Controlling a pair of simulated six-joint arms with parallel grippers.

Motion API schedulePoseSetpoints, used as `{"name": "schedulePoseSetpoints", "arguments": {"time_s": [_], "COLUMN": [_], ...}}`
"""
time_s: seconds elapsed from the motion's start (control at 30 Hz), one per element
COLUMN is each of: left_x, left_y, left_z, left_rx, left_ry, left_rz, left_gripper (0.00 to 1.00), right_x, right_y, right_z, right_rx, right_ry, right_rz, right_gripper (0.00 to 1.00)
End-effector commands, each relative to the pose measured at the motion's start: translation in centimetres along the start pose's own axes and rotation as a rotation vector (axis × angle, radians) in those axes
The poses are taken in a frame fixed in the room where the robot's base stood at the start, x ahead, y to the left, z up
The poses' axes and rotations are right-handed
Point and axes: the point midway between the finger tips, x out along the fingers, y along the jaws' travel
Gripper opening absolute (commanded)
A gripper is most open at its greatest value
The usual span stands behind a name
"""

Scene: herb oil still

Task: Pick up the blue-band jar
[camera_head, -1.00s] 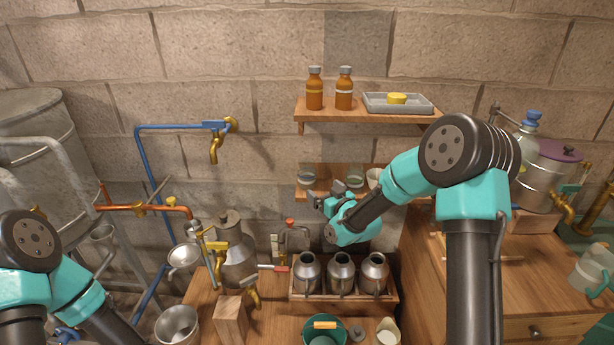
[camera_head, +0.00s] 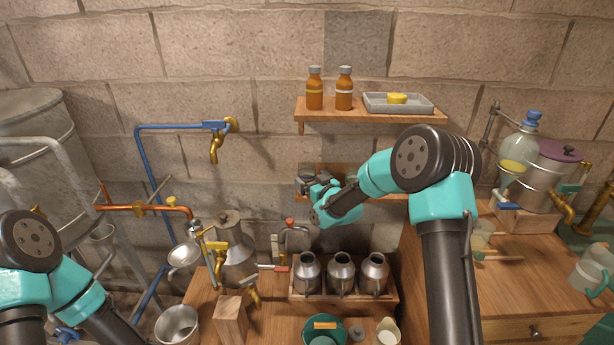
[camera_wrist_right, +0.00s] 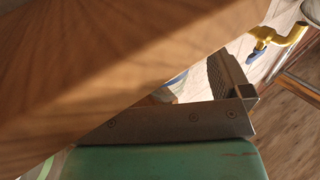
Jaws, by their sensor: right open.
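I cannot make out the blue-band jar in the head view, where my right arm covers most of the lower shelf (camera_head: 390,197). My right gripper (camera_head: 303,184) is at the left end of that shelf, and it is open. In the right wrist view, one grey finger (camera_wrist_right: 228,76) shows beside a wooden board (camera_wrist_right: 110,70) that fills the upper left. A small pale and blue patch (camera_wrist_right: 177,83) shows between board and finger; I cannot tell whether it is the jar. The other finger is hidden. My left arm shows at the left edge, its gripper out of frame.
The upper shelf (camera_head: 355,115) holds two amber bottles (camera_head: 314,90) and a grey tray (camera_head: 370,103). Below the right gripper, several metal cans stand in a wooden crate (camera_head: 345,296). Blue and copper pipes with brass taps (camera_head: 214,150) run along the left wall.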

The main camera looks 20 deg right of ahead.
Motion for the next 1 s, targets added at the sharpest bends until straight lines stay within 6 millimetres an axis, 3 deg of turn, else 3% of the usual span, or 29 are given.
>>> {"name": "schedulePoseSetpoints", "arguments": {"time_s": [0.27,0.77,1.0], "left_x": [0.0,0.0,0.0], "left_y": [0.0,0.0,0.0], "left_z": [0.0,0.0,0.0], "left_rx": [0.000,0.000,0.000], "left_ry": [0.000,0.000,0.000], "left_rz": [0.000,0.000,0.000], "left_gripper": [0.40,0.40,0.40], "right_x": [3.1,3.3,3.2], "right_y": [0.1,0.1,0.1], "right_z": [0.0,0.0,0.0], "right_rx": [-0.001,-0.001,-0.001], "right_ry": [0.001,0.000,0.000], "right_rz": [0.000,0.000,0.000], "right_gripper": [0.96,0.96,0.74]}}
